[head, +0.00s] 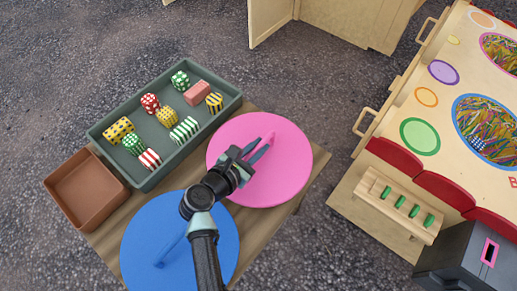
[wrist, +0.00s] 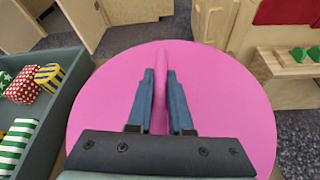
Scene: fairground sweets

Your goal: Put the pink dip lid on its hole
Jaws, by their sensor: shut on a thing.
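The round pink dip lid (head: 287,172) is at the right end of the wooden table, with its right side reaching to the table's edge. It fills the middle of the wrist view (wrist: 105,115). My gripper (head: 257,151) is shut on the lid's upright pink handle, with one finger on each side of it in the wrist view (wrist: 160,76). I cannot tell whether the lid touches the table. The pink-rimmed hole (head: 486,41) is open on the game counter at the far right, full of coloured strips and cut by the picture edge.
A blue lid (head: 140,225) lies on the table (head: 103,238) partly under my arm. A green tray (head: 233,104) of patterned sweets and a brown bin (head: 115,190) are at the left. The counter also has a blue-rimmed hole (head: 456,112). Asphalt separates table and counter.

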